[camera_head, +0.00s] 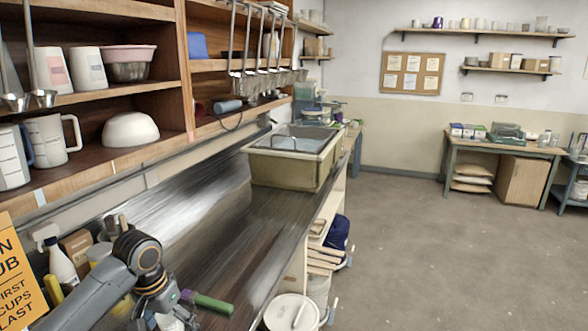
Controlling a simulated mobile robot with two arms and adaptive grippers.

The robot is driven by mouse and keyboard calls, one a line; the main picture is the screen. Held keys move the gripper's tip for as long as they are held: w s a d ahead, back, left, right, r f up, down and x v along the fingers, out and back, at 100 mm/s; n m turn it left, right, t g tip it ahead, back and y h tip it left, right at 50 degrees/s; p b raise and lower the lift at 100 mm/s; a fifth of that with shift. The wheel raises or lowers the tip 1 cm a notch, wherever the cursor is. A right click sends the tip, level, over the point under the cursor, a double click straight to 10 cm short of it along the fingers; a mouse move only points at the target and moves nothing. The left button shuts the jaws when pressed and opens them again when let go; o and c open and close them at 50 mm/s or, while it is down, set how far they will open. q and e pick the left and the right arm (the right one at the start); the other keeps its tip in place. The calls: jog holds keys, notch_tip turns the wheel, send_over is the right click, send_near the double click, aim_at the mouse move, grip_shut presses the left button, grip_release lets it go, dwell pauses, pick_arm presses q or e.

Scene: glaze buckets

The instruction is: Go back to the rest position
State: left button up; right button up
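My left arm comes in from the lower left, low over the near end of the counter. My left gripper (158,306) points down at the bottom of the picture, close to a small crowd of bottles and tools. Its fingertips are mostly hidden, so I cannot tell whether it is open or shut, or holds anything. A green-handled tool (212,303) lies just right of it. My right gripper is not in view.
A wooden shelf (150,93) with jugs and bowls stands above the counter (215,225). Ladles hang at its right. A beige sink (290,170) sits at the far end. A white spray bottle (60,262) and a lidded bucket (290,312) are nearby. The right floor (440,250) is clear.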

pick_arm(q)
jog(key=s+d+f+m+t+h, duration=0.1)
jog(key=s+d+f+m, duration=0.1)
jog(key=s+d+f, duration=1.05)
jog(key=s+a+f+n+t+y, duration=0.1)
jog(key=s+a+n, duration=0.35)
jog(key=s, duration=1.35)
notch_tip(320, 180, down, 33)
jog(key=s+a+m+g+b, duration=0.1)
jog(key=s+a+m+b, duration=0.1)
jog(key=b, duration=0.5)
jog(key=s+a+f+b, duration=0.1)
jog(key=s+f+b, duration=0.1)
jog(key=s+f, duration=0.6)
jog(key=s+a+f+g+b, duration=0.1)
jog(key=s+a+f+b, duration=0.1)
jog(key=s+f, duration=0.6)
notch_tip(320, 180, down, 5)
jog(key=shift+s+f+y+b, duration=0.1)
jog(key=shift+s+y+b, duration=0.2)
jog(key=shift+y, duration=0.1)
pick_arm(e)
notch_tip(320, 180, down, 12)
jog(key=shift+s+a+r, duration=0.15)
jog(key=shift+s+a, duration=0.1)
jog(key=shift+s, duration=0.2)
